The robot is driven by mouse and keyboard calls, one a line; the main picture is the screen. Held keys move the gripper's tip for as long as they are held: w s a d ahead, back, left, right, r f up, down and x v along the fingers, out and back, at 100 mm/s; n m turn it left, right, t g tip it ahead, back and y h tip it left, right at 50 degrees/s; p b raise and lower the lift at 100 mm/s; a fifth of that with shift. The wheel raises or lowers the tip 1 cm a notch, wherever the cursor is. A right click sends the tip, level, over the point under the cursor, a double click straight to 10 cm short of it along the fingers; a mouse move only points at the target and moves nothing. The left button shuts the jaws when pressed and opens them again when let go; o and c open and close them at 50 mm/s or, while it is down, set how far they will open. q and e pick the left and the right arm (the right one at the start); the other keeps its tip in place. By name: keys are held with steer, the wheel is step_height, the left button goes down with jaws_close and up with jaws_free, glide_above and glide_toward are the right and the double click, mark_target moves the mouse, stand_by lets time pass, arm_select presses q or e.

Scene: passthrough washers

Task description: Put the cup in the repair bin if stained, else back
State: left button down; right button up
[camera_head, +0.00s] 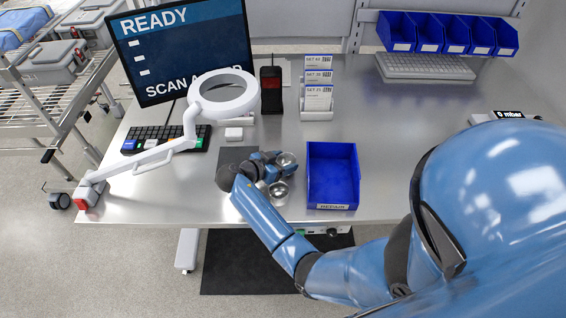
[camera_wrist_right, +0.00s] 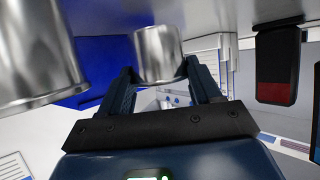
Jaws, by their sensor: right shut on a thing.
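My right gripper (camera_head: 274,162) is over the bench, left of the blue bin. In the right wrist view its two fingers (camera_wrist_right: 158,72) are shut on a shiny metal cup (camera_wrist_right: 157,50). The held cup (camera_head: 287,160) also shows in the head view. I see no clear stain on its visible side; the rest of it is hidden. Another metal cup (camera_head: 279,189) is just below the gripper, with one more (camera_head: 262,187) partly hidden by my arm. A metal cup (camera_wrist_right: 38,50) is close at the left in the wrist view. The blue bin (camera_head: 332,200) has a small front label and looks empty. My left gripper is out of view.
A dark mat (camera_head: 228,157) lies by the gripper. A magnifier lamp (camera_head: 222,92), keyboard (camera_head: 165,137) and monitor (camera_head: 185,50) are to the left. A dark scanner (camera_head: 271,90) and a card holder (camera_head: 317,108) stand behind. The bench right of the bin is clear.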

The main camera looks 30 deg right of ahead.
steer(key=shift+f, duration=0.55)
steer(key=shift+f, duration=0.15)
steer(key=o, duration=1.1)
steer(key=shift+r, duration=0.2)
steer(key=b+v, duration=0.2)
steer(key=v, duration=0.8)
steer(key=shift+s+a+b, duration=0.1)
steer(key=shift+a+b, duration=0.2)
steer(key=shift+b, duration=0.1)
steer(key=shift+s+a+r, duration=0.15)
steer(key=shift+a+r, duration=0.2)
steer(key=shift+a, duration=0.25)
